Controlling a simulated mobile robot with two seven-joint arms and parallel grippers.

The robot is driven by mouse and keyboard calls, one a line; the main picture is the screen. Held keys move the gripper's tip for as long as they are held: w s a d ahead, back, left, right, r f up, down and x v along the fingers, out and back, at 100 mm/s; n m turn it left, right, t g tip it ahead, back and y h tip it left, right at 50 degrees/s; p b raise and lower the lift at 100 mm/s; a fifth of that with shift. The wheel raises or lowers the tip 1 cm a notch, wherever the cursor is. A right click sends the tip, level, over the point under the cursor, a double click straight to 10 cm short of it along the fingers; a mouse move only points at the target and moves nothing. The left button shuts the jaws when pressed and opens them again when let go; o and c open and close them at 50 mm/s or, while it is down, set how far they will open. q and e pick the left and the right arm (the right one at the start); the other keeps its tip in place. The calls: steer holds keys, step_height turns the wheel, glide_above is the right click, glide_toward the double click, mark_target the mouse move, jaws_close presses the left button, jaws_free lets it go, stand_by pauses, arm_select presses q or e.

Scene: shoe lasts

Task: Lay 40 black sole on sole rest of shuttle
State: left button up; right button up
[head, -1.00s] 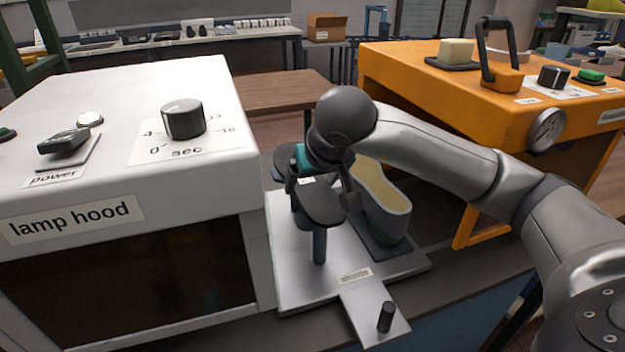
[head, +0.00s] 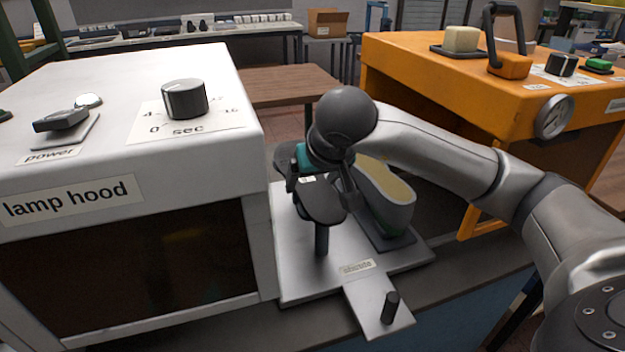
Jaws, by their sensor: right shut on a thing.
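The shuttle (head: 305,283) is a pale metal plate with a label and a front tongue with a black knob. A dark post (head: 321,240) rises from its left side. The black sole (head: 322,208) lies roughly flat at the top of this post; the sole rest under it is mostly hidden, so I cannot tell whether they touch fully. My right gripper (head: 318,188) reaches down from above and is shut on the sole around its middle. A green shoe last with a yellow underside (head: 388,184) stands on the shuttle's right side, partly behind my gripper. My left gripper is not in view.
The white lamp hood (head: 120,235) stands close on the left of the shuttle. A brown table (head: 285,84) is behind.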

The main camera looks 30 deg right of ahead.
steer(key=shift+f, duration=0.15)
stand_by(0.5)
steer(key=o, duration=1)
steer(key=shift+r+p, duration=2.4)
steer(key=shift+r, duration=1.1)
